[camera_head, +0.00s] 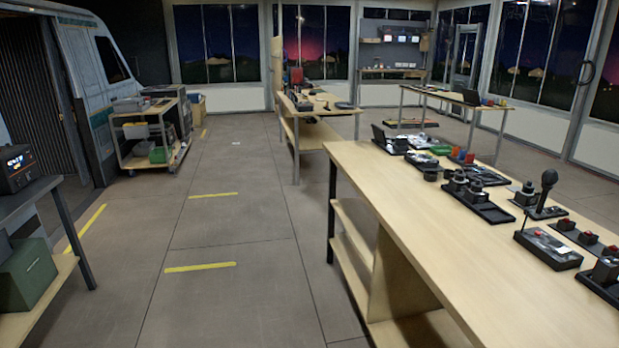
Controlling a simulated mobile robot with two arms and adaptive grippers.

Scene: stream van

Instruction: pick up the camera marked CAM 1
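I cannot make out a CAM 1 marking on anything in the head view. Several small dark devices stand on the long wooden table (440,230) at the right. Among them is a dark tray (487,213) with stubby dark devices on it. Near it are an upright black device with a round head (546,185) and a flat black box with a light top and a red button (547,247). Whether any of these is a camera is too small to tell. Neither of my grippers is in view.
Open floor (235,220) with yellow tape strips runs forward. A dark-topped bench (30,193) with a green box (28,274) stands at the left. A loaded cart (127,150) stands by the van (82,60). More tables (318,140) stand farther back.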

